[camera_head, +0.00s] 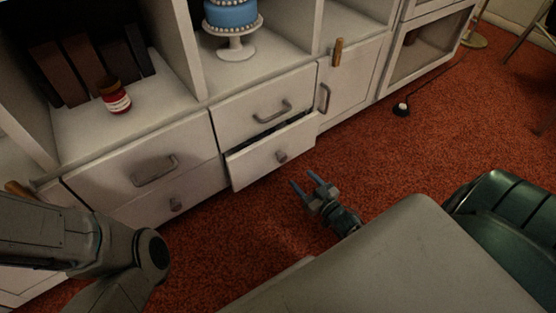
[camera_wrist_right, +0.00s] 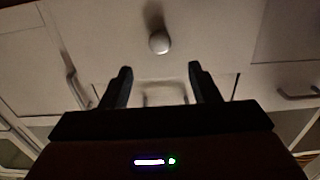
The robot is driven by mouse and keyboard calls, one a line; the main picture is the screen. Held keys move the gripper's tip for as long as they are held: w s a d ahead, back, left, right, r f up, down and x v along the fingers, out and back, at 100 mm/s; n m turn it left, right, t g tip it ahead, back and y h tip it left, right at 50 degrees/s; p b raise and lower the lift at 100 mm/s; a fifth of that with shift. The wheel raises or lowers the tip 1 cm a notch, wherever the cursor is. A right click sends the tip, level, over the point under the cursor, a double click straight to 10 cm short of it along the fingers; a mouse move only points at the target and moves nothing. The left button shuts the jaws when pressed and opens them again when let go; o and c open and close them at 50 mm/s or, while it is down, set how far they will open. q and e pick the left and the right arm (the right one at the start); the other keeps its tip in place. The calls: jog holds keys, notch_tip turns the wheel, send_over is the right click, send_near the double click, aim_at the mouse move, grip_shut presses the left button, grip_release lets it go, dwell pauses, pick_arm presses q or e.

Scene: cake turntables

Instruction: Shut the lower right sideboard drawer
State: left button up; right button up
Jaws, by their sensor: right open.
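The lower right sideboard drawer (camera_head: 255,168) is white and stands partly pulled out, with dark contents showing in the gap above its front. Its round knob (camera_head: 281,156) also shows in the right wrist view (camera_wrist_right: 159,42). My right gripper (camera_head: 303,179) is open and empty, low in front of the drawer, with its blue-tinted fingers pointing toward the sideboard and apart from the drawer front in the head view. In the right wrist view the fingers (camera_wrist_right: 159,68) spread either side of the knob's line. My left arm shows at lower left; its gripper is out of view.
The upper right drawer (camera_head: 255,106) with a bar handle is shut above. The left drawers (camera_head: 145,165) are shut. A blue cake on a white stand (camera_head: 235,45) and a red jar (camera_head: 115,97) sit on the shelves. A dark green seat (camera_head: 500,225) stands at right. Red carpet is clear around the gripper.

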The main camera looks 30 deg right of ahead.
aim_at(284, 159)
jog(key=w+b, duration=0.1)
jog(key=w, duration=0.2)
jog(key=w+b, duration=0.2)
jog(key=w, duration=0.1)
jog(key=w+b, duration=0.1)
jog(key=w, duration=0.2)
jog(key=shift+w+a+f+b, duration=0.1)
jog(key=shift+w+a+b, duration=0.15)
jog(key=shift+a+b, duration=0.15)
jog(key=shift+w, duration=0.45)
